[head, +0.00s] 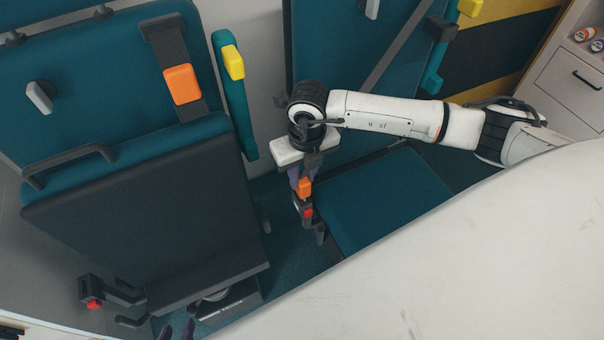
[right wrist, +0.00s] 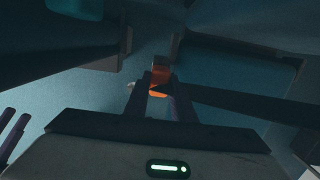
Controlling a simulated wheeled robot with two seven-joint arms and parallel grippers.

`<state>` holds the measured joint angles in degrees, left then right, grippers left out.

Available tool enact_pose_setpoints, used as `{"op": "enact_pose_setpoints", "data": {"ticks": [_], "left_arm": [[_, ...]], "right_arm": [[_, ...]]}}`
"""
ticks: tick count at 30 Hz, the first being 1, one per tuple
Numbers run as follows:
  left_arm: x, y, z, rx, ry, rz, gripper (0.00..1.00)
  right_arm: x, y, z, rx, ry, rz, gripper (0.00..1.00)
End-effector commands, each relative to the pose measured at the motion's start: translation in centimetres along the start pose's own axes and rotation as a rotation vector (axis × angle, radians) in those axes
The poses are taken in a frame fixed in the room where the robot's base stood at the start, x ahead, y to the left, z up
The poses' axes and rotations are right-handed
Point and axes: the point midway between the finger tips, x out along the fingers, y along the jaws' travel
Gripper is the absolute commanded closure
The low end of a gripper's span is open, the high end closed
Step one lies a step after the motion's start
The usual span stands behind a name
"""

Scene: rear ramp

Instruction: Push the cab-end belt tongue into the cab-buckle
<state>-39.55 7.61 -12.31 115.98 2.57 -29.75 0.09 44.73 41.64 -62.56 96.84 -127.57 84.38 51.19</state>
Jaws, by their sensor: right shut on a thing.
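My right gripper (head: 299,180) reaches in from the right beside the right-hand seat, pointing down. It is shut on the orange belt tongue (head: 304,188), which also shows between its fingers in the right wrist view (right wrist: 158,93). Right below the tongue in the head view is a dark buckle with a red button (head: 308,212). I cannot tell whether the tongue's tip touches or enters it. A dark strap (right wrist: 250,103) runs right from the tongue in the wrist view. My left gripper (head: 176,331) shows only as two purple fingertips at the bottom edge, apart and empty.
The right-hand seat cushion (head: 382,200) lies close beside the right gripper. A left-hand seat (head: 140,215) has another red-button buckle (head: 92,303) low at its left and an orange piece (head: 182,84) on its back strap. Open floor shows narrowly between the seats.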

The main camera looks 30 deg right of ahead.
Motion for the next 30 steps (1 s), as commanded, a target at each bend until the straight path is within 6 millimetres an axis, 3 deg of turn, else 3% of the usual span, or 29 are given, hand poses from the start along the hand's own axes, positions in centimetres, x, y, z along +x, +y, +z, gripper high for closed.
{"op": "enact_pose_setpoints", "data": {"ticks": [30], "left_arm": [[0.8, -0.1, 1.5, -0.001, -0.008, 0.001, 0.7]], "right_arm": [[1.6, 0.0, 0.0, 0.0, -0.003, 0.001, 1.0]]}}
